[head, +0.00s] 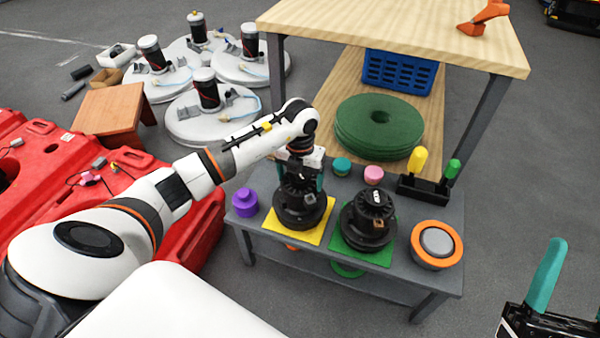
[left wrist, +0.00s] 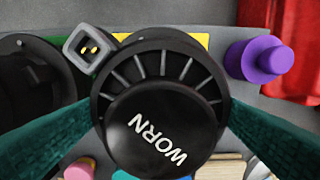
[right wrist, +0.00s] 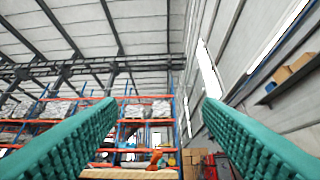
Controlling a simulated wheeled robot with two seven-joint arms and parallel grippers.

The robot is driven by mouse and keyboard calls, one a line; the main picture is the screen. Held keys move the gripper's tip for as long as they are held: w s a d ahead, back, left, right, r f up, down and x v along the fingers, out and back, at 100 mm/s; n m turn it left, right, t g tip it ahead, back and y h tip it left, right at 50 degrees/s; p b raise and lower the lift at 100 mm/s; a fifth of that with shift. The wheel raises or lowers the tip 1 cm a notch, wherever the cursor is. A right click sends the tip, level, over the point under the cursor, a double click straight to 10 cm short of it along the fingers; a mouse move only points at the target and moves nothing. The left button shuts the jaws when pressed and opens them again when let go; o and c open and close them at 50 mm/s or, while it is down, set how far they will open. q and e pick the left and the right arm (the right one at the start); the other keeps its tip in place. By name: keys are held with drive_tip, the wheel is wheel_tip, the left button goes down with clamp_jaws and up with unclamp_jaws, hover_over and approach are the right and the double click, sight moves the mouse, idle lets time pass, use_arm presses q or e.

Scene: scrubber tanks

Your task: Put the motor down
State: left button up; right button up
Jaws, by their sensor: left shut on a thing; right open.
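A black motor (head: 300,208) sits over the yellow mat (head: 318,236) on the small grey table. The left wrist view shows its top cap (left wrist: 152,125), marked WORN, with a grey connector (left wrist: 89,48) on its side. My left gripper (head: 304,178) is shut on this motor from above, teal fingers on both sides. The motor appears upright; I cannot tell if its base touches the mat. A second black motor (head: 368,220) stands on the green mat (head: 345,247) to its right. My right gripper (right wrist: 157,125) is open and empty, away from the table.
On the grey table (head: 451,207) are a purple knob (head: 245,203), teal and pink knobs, an orange-ringed disc (head: 437,245) and a black holder (head: 422,189). Behind is a wooden bench (head: 400,35) with green pads (head: 380,125). Red tanks (head: 195,230) lie left.

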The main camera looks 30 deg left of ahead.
use_arm(q)
drive_tip(key=shift+w, duration=0.1)
drive_tip(key=o, duration=0.7)
drive_tip(key=shift+f, duration=0.15)
drive_tip(key=shift+c, duration=0.2)
drive_tip(key=shift+o, duration=1.2)
